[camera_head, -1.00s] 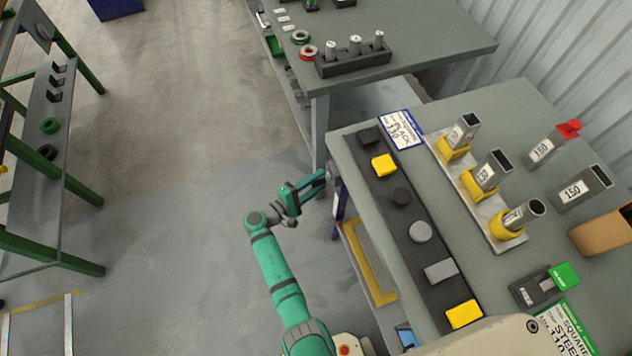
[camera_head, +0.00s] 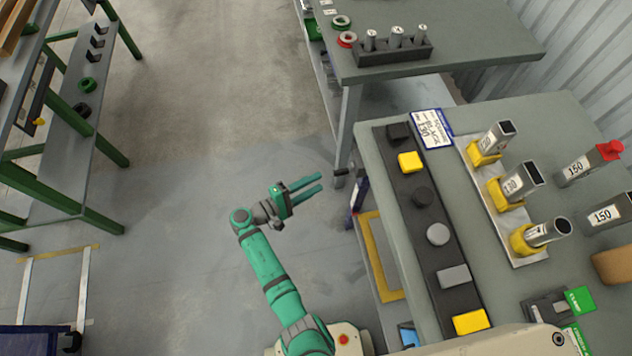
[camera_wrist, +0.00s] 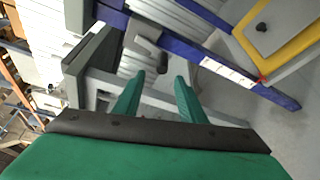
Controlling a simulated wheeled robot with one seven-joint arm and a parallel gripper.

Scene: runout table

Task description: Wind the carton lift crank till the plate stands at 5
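The carton lift stands at the left end of the near table, with a blue post (camera_head: 357,196) and a yellow-edged plate (camera_head: 380,265) low beside it. The blue frame (camera_wrist: 195,45) with a white scale strip (camera_wrist: 222,73) also shows in the wrist view. A dark crank handle (camera_head: 341,171) juts left from the post top; it appears as a grey piece (camera_wrist: 150,53) just beyond my fingertips. My gripper (camera_head: 321,182) is open and empty, its green fingers (camera_wrist: 158,80) apart, a short gap from the crank. The scale's numbers are too small to read.
The near table (camera_head: 550,115) holds a dark button strip (camera_head: 433,215) and several labelled tubes in yellow holders. Another table (camera_head: 470,30) stands behind. A green-legged rack (camera_head: 75,150) is at left. The floor (camera_head: 190,130) between is clear.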

